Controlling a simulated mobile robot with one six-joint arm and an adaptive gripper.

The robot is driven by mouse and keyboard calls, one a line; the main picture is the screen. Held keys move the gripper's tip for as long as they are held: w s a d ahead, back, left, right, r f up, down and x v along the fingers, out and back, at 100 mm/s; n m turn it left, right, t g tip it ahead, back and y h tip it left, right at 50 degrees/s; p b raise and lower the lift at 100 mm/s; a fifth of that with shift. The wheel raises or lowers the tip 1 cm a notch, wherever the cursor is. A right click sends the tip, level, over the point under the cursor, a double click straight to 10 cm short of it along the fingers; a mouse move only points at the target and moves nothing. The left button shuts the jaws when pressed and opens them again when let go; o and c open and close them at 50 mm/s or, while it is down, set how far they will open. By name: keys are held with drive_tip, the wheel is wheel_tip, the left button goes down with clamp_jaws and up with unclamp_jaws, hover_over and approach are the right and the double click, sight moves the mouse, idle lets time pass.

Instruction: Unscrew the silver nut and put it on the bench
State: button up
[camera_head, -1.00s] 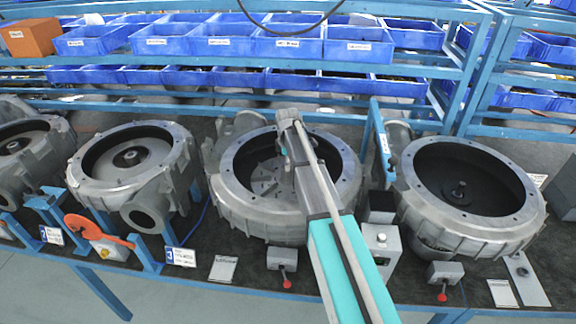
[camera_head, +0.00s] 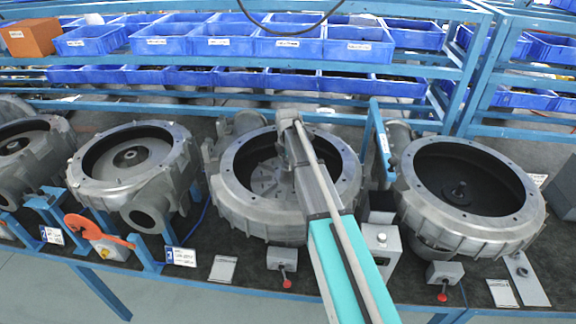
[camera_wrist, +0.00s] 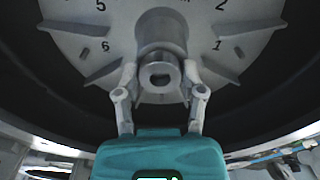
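In the wrist view, a silver nut (camera_wrist: 160,76) with a slot-like opening in its face sits on the central hub of a grey dial plate (camera_wrist: 100,38) with numbers around it. My gripper (camera_wrist: 160,70) has one finger on each side of the nut. The fingers stand apart, with what look like narrow gaps to the nut; contact is hard to judge. In the head view, the plate (camera_head: 266,180) lies inside the middle blower housing (camera_head: 232,205). My arm covers the nut and my gripper there.
More open blower housings stand left (camera_head: 185,165) and right (camera_head: 415,205) on the dark bench. Blue bins (camera_head: 225,48) fill the shelves behind. Small grey boxes (camera_head: 282,257) with red knobs and white cards line the front edge. Small bare patches of bench lie between them.

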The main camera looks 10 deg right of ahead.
drive_tip(key=shift+o, duration=0.6)
drive_tip(key=shift+w, duration=0.1)
drive_tip(key=shift+m, duration=0.3)
drive_tip(key=m, duration=1.1)
drive_tip(key=shift+m, duration=0.4)
drive_tip(key=m, duration=0.6)
drive_tip(key=shift+m, duration=0.4)
drive_tip(key=m, duration=0.6)
